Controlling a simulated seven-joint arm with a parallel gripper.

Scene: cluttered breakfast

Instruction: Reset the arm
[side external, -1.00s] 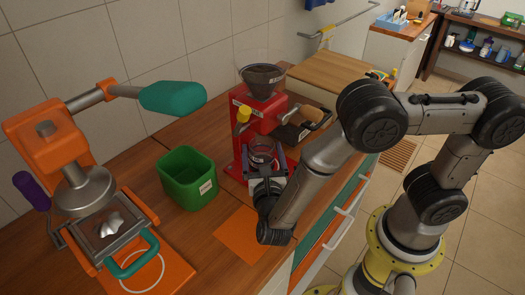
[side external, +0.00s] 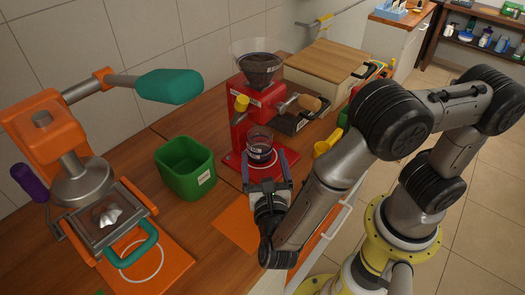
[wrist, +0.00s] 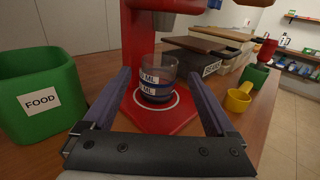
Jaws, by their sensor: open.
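My gripper (side external: 268,187) is open in front of the red coffee grinder (side external: 262,115). In the wrist view its two fingers (wrist: 158,103) point toward a clear glass cup (wrist: 158,76) with dark contents and measure labels. The cup stands on the grinder's red base, beyond the fingertips and apparently apart from them. The cup also shows in the side view (side external: 260,148), just past the fingertips. Nothing shows held between the fingers.
A green bin (side external: 186,168) labelled FOOD stands left of my gripper. An orange press (side external: 70,165) with a teal handle is at far left. A yellow scoop (wrist: 238,97) lies at right. An orange mat (side external: 236,230) lies beside my gripper.

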